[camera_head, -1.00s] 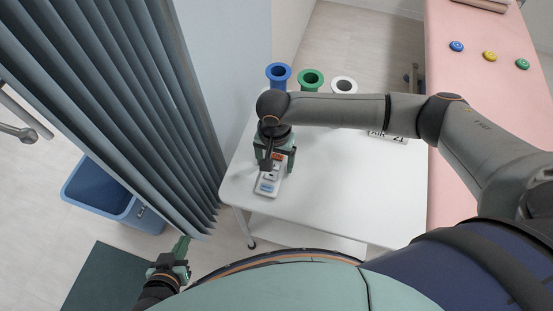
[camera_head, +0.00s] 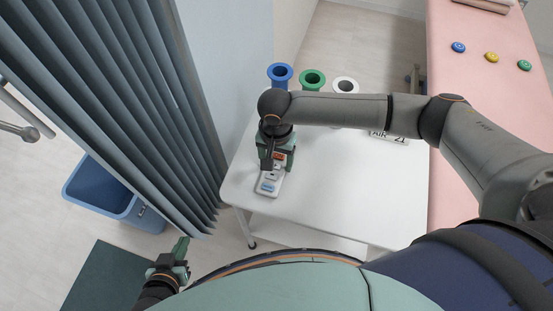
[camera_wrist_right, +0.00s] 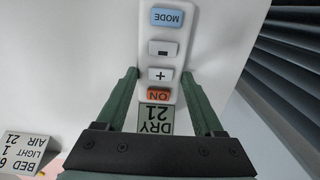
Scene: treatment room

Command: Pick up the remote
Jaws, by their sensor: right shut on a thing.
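The remote (camera_head: 267,187) is white with a blue button, grey buttons and an orange button. It lies at the left end of the white table. In the right wrist view the remote (camera_wrist_right: 167,46) shows MODE, minus, plus and ON buttons and a display reading DRY 21. My right gripper (camera_head: 271,165) is over its far part and hides that part in the head view. In the right wrist view the right gripper's green fingers (camera_wrist_right: 159,88) are on either side of the remote, shut on it. My left gripper (camera_head: 181,246) is low at the left, away from the table; its jaw gap is unclear.
Blue (camera_head: 280,73), green (camera_head: 312,78) and white (camera_head: 345,86) round holders stand at the table's back edge. A pleated curtain (camera_head: 150,110) and a blue bin (camera_head: 105,195) are left. A pink bed (camera_head: 480,85) is right.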

